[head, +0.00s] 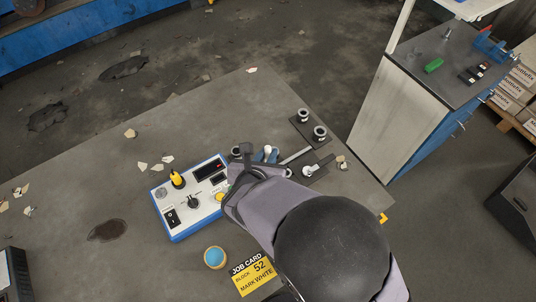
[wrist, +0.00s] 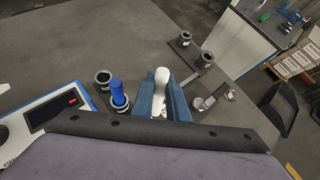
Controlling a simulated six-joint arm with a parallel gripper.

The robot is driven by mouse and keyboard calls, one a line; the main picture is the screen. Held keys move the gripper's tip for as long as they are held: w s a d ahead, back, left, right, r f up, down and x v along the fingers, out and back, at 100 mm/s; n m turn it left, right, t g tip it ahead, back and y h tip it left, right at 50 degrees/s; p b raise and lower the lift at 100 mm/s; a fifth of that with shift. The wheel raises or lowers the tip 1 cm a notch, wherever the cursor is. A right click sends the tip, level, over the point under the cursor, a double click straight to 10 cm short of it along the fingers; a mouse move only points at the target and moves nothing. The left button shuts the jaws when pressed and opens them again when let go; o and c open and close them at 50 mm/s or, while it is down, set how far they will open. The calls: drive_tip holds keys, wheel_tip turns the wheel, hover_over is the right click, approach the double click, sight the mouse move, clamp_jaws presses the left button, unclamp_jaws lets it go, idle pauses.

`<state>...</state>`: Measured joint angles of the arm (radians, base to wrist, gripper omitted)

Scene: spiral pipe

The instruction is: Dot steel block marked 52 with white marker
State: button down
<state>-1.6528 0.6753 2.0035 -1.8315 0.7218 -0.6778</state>
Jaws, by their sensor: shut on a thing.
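My gripper (wrist: 162,100) has blue fingers closed on a white marker (wrist: 162,77), whose rounded white top shows between them in the wrist view. The marker's lower end is hidden. In the head view the fingers and the white top (head: 268,150) show just beyond my wrist, right of the control box. A yellow job card (head: 254,277) reads block 52, mark white. I cannot make out a steel block marked 52; my arm covers part of the table.
Two holders (head: 303,115) (head: 319,132) share a dark plate at the back right. The control box (head: 190,195) is left of my gripper. A blue-topped round pot (head: 215,257) stands in front.

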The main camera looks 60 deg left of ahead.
sight(269, 149)
drive_tip(key=shift+r+p, duration=1.5)
drive_tip(key=shift+r, duration=0.95)
drive_tip(key=shift+w, duration=0.1)
drive_tip(key=w+d+m+t+h, duration=0.15)
drive_tip(key=w+d, duration=0.25)
drive_tip(key=w, duration=0.5)
drive_tip(key=w+d+m+t+h, duration=0.1)
drive_tip(key=w+d+m+h, duration=0.15)
drive_tip(key=w, duration=0.55)
drive_tip(key=w+d+f+m+h+b, duration=0.1)
drive_tip(key=w+d+f+m+h, duration=0.25)
drive_tip(key=w+d, duration=0.9)
drive_tip(key=w+d+f+m+h, duration=0.2)
drive_tip(key=d+m, duration=0.1)
drive_tip(key=d, duration=1)
drive_tip(key=s+d+m+g+h, duration=0.2)
drive_tip(key=s+d+m+h, duration=0.1)
drive_tip(key=d, duration=0.6)
drive_tip(key=s+d+f+m+g+h+b, duration=0.1)
drive_tip(key=s+d+m, duration=0.4)
drive_tip(key=d, duration=0.5)
drive_tip(key=shift+d+g+h, duration=0.2)
drive_tip(key=shift+g+h, duration=0.25)
drive_tip(key=shift+h, duration=0.7)
drive_tip(key=shift+a, duration=0.1)
